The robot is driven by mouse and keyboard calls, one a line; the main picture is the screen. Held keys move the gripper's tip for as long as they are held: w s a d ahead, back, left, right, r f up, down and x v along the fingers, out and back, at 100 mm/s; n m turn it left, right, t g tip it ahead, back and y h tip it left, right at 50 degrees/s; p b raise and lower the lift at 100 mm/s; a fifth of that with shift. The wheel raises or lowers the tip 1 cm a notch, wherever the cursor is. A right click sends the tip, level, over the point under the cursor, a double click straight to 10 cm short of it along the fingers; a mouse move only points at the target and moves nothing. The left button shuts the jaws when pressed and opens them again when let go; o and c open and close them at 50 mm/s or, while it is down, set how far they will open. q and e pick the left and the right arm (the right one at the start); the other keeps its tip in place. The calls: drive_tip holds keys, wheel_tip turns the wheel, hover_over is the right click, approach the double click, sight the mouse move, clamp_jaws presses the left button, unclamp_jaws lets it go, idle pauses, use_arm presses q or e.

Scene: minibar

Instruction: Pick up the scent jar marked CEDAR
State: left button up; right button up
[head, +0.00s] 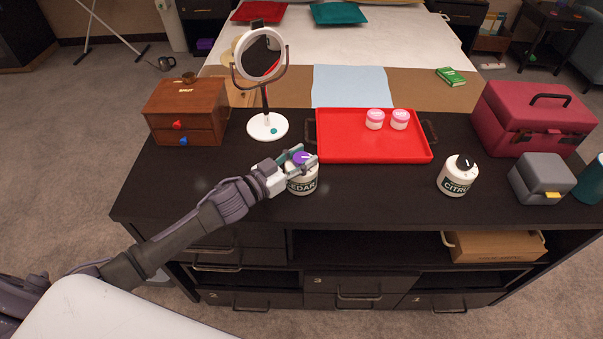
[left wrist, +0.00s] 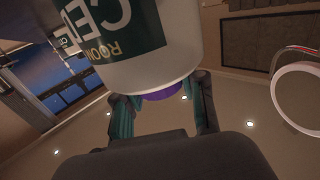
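The white scent jar marked CEDAR (head: 302,186) stands upright on the dark dresser top, near the front edge. It has a purple cap (head: 302,157) and a dark label. My left gripper (head: 303,158) is at the cap, with its teal fingers on either side of it. In the left wrist view the jar body (left wrist: 185,45) fills the top, its purple cap (left wrist: 168,91) lies between the spread fingers, and the jar hides the fingertips. The fingers look open; contact with the cap is not clear. My right gripper is not in view.
A white CITRUS jar (head: 456,178) with a black cap stands to the right. A red tray (head: 350,149) with two pink-lidded jars lies behind. A round mirror (head: 267,127) and a wooden drawer box (head: 186,111) stand left. A grey box (head: 540,180) and maroon case (head: 530,118) stand right.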

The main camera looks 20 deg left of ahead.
use_arm(q)
clamp_jaws()
drive_tip(key=shift+r, duration=0.1)
